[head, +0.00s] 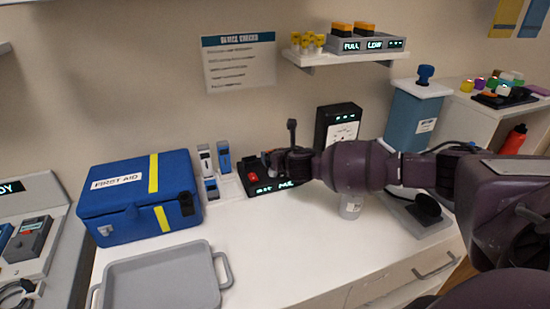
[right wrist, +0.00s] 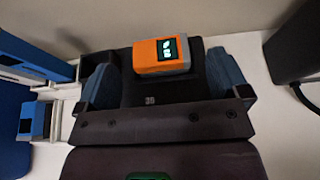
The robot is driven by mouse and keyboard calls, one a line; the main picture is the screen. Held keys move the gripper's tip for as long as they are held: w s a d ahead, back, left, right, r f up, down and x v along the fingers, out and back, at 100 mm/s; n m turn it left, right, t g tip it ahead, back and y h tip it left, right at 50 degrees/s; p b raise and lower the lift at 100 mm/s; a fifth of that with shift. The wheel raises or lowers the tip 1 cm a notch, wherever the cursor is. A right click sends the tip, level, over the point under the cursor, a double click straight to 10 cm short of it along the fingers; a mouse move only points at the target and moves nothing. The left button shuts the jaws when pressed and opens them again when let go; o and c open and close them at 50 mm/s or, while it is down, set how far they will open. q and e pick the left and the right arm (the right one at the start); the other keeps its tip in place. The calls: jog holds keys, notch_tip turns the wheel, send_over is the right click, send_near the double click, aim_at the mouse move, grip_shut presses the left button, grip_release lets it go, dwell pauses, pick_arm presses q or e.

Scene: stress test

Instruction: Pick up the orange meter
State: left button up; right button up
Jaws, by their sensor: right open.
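The orange meter (right wrist: 150,57) shows in the right wrist view, an orange block with a grey end and a small lit display. It rests on a dark base between the blue-padded fingers of my right gripper (right wrist: 162,72). The fingers are open, with a visible gap on each side of the meter. In the head view my right gripper (head: 277,163) is over a black dock (head: 262,188) with a lit display and a red part. The arm and gripper hide the meter there. My left gripper is not in view.
A blue first aid box (head: 130,205) and a grey tray (head: 160,280) are on the left of the white counter. Small blue and white devices (head: 215,160) stand beside the dock. A black unit (head: 338,125) stands behind my arm, and a clear bottle (head: 351,206) below it.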

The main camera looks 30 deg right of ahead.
jog(key=shift+w+d+f, duration=0.15)
jog(key=shift+w+f, duration=0.15)
jog(key=shift+w, duration=0.3)
jog(key=shift+r, duration=0.1)
jog(key=c, duration=1.1)
